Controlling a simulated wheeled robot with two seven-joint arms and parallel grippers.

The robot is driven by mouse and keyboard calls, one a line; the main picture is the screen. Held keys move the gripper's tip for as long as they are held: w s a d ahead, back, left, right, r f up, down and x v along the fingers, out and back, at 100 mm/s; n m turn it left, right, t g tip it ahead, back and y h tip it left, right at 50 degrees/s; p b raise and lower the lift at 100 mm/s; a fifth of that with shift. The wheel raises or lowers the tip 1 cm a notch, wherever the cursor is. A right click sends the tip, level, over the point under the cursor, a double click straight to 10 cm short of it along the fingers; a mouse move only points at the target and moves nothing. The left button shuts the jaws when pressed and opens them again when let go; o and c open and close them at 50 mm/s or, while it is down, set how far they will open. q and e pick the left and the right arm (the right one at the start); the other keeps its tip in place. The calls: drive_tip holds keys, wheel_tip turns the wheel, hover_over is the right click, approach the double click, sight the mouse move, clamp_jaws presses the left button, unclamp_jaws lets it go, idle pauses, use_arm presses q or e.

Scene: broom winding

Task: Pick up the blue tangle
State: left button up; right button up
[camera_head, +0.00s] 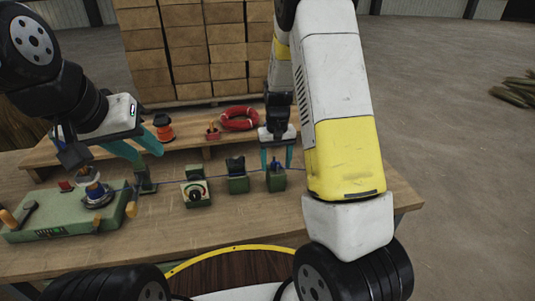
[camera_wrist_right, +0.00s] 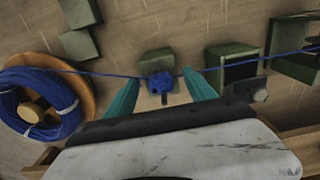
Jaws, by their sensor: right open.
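The blue tangle (camera_wrist_right: 160,84) is a small knot in the blue wire, above a small green block in the right wrist view. In the head view it is small and partly hidden between the fingers. My right gripper (camera_head: 276,160) is open, with its teal fingers on either side of the tangle; they also show in the right wrist view (camera_wrist_right: 160,92). A gap shows between each finger and the tangle. My left gripper (camera_head: 150,157) has its teal fingers apart, near a green post (camera_head: 146,182) on the left of the table.
The blue wire runs from a spool (camera_wrist_right: 84,88) past green blocks (camera_wrist_right: 232,64). A green winding machine (camera_head: 70,219) stands at the table's left. A meter box (camera_head: 195,194) stands mid-table. A red coil (camera_head: 240,118) lies on the back shelf. The table's front is clear.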

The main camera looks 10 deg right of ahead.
clamp_jaws()
drive_tip(key=shift+r, duration=0.1)
